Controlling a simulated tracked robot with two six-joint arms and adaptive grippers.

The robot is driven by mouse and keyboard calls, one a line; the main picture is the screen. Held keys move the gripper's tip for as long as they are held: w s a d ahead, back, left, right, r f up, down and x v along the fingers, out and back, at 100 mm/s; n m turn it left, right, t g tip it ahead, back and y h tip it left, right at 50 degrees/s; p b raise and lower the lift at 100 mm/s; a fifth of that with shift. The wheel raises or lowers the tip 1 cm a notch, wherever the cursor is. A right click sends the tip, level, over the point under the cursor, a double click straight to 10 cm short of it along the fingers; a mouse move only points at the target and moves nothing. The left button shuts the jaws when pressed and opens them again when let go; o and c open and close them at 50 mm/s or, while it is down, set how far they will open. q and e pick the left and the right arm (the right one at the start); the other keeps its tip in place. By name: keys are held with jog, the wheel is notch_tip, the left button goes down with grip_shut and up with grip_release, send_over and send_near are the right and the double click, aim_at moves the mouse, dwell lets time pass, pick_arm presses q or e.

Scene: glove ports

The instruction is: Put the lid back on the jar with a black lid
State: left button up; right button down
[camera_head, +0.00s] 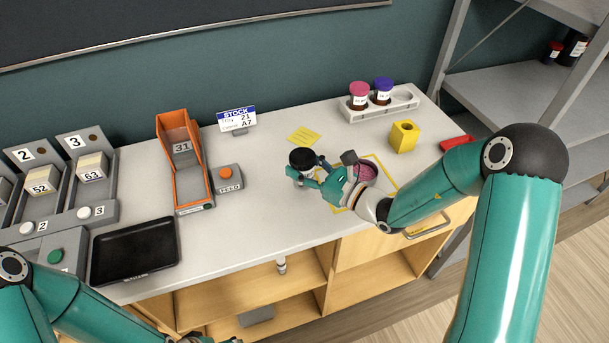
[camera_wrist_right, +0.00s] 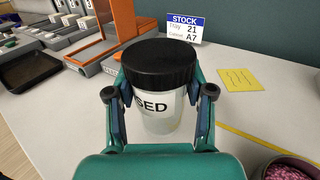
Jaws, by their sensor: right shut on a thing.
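The jar (camera_wrist_right: 160,122) is whitish, with a label on which "SED" can be read. Its black lid (camera_wrist_right: 158,62) sits level on top, with no gap visible at its rim. In the head view the black lid (camera_head: 302,157) shows left of the yellow outline. My right gripper (camera_head: 312,172) is shut on the jar; in the wrist view its fingers (camera_wrist_right: 160,100) flank it just below the lid. The jar's base is hidden, so I cannot tell whether it touches the table. Only a teal sliver of my left gripper (camera_head: 218,340) shows at the bottom edge.
A bowl with pink contents (camera_head: 366,170) stands right of the jar. A yellow note (camera_head: 304,135) lies behind it. A rack (camera_head: 405,103) holds pink- and purple-lidded jars. A yellow block (camera_head: 403,137) stands at right, an orange chute (camera_head: 163,150) at left.

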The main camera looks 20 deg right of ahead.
jog(key=shift+f, duration=1.9)
jog(key=c, duration=0.9)
grip_release()
jog(key=shift+f, duration=0.1)
jog(key=o, duration=0.5)
